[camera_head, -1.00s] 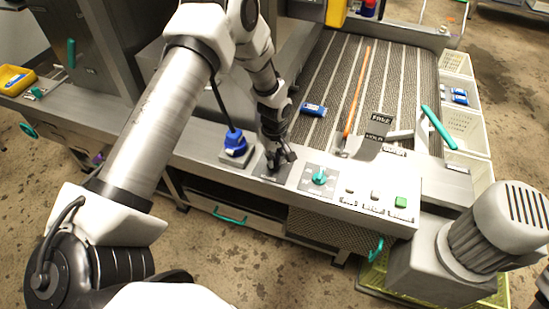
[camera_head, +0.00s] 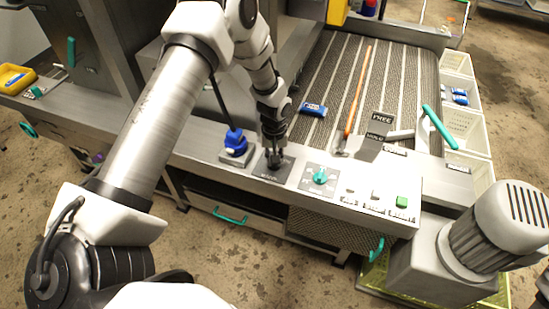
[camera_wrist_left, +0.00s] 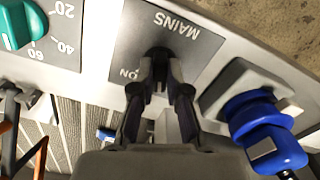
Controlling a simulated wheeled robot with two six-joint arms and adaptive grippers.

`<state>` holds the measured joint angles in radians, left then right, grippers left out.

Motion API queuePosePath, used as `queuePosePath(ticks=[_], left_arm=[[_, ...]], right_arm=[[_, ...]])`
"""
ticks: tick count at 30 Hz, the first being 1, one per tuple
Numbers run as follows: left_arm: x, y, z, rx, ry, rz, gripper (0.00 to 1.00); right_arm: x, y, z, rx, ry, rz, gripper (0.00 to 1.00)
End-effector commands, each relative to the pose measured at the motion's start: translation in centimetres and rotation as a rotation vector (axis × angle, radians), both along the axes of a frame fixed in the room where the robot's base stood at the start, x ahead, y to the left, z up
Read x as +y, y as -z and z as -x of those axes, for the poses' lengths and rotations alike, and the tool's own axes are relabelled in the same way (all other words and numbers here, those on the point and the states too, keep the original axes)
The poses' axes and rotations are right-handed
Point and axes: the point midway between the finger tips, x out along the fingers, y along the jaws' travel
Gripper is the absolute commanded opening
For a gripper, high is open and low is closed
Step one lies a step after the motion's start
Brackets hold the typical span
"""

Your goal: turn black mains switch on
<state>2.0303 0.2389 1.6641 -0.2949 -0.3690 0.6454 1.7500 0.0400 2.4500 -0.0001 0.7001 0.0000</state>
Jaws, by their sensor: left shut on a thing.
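The black mains switch (camera_wrist_left: 159,54) sits on a dark grey plate (camera_wrist_left: 198,50) marked MAINS and ON in the left wrist view. In the head view its plate (camera_head: 270,172) is on the front panel between the blue connector and the green dial. My left gripper (camera_head: 275,160) points down onto the plate, and its fingers (camera_wrist_left: 160,85) are shut on the switch knob, one on each side. The knob is mostly hidden by the fingers in the head view. My right gripper is not in view.
A blue plug (camera_head: 235,141) stands close to the left of my gripper. A green dial (camera_head: 320,176) and a green button (camera_head: 402,201) lie to the right. A belt holds a blue packet (camera_head: 313,108) and an orange-handled tool (camera_head: 357,92).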

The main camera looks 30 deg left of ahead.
Motion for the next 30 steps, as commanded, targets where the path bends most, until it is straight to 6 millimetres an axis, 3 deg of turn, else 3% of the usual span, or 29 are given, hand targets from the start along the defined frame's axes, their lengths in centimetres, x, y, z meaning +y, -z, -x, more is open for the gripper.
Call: queuePosePath(ticks=[30], left_arm=[[0.4, 0.2, 0.2, 0.002, 0.937, 0.001, 0.00]], right_arm=[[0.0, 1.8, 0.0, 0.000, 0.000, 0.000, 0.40]])
